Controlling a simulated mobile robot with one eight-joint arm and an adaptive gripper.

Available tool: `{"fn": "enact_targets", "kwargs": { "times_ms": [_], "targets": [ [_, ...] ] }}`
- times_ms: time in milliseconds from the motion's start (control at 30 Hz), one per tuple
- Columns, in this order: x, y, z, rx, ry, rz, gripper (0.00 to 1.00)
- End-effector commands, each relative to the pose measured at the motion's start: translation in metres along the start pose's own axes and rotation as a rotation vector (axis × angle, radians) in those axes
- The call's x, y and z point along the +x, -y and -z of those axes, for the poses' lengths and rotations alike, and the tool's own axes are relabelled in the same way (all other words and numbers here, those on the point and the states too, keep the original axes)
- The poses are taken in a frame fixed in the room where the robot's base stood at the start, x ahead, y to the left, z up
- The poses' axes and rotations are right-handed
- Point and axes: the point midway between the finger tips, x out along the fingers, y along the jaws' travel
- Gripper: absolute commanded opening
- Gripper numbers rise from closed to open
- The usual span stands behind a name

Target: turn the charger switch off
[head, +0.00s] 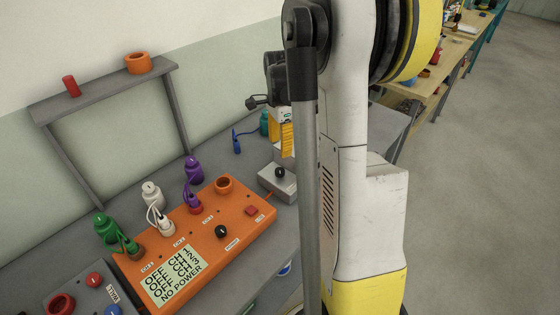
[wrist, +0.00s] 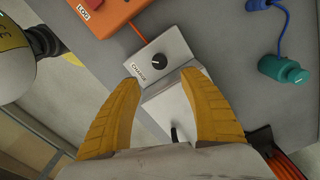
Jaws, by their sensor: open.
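The charger switch is a round black knob (wrist: 159,60) on a light grey box (wrist: 176,45) marked CHARGE. It also shows in the head view as a black knob (head: 280,172) on a grey box (head: 268,183). Its pointer setting is too small to read surely. My gripper (wrist: 163,82) is open, with its yellow fingers apart and nothing between them. In the wrist view the knob shows just beyond the gap between the fingertips. In the head view one yellow finger (head: 287,140) shows above and behind the box; my arm hides the rest.
A taller pale block (wrist: 165,108) adjoins the switch box. An orange panel (head: 215,237) with knobs, plugs and a display stands left of it. A grey shelf (head: 105,90) stands behind.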

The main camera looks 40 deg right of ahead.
Motion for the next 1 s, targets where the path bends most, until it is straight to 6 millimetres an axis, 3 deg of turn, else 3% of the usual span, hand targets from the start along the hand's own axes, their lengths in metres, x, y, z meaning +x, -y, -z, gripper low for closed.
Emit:
{"fn": "enact_targets", "kwargs": {
  "times_ms": [167, 500, 700, 1000],
  "targets": [
    [0.009, -0.001, 0.0, 0.107, 0.0, 0.0, 0.51],
    [0.075, -0.001, 0.0, 0.106, 0.0, 0.0, 0.51],
    [0.103, -0.001, 0.0, 0.105, 0.0, 0.0, 0.51],
    [0.11, -0.001, 0.0, 0.104, 0.0, 0.0, 0.51]
  ]
}}
